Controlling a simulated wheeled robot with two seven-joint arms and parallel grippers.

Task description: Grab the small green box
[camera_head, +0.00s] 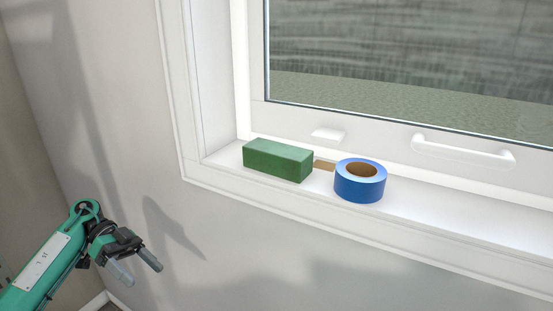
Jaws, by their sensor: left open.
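The small green box (277,161) lies on the white window sill, left of the middle of the view. It is a long block, set lengthwise along the sill. My left gripper (136,272) is at the lower left, below and to the left of the box and well apart from it. Its two grey fingers are apart with nothing between them. My right gripper does not show.
A blue tape roll (360,182) sits on the sill (430,211) just right of the box. A small brown piece (325,165) shows between them. The window frame with a white handle (463,152) rises behind. The sill's right part is clear.

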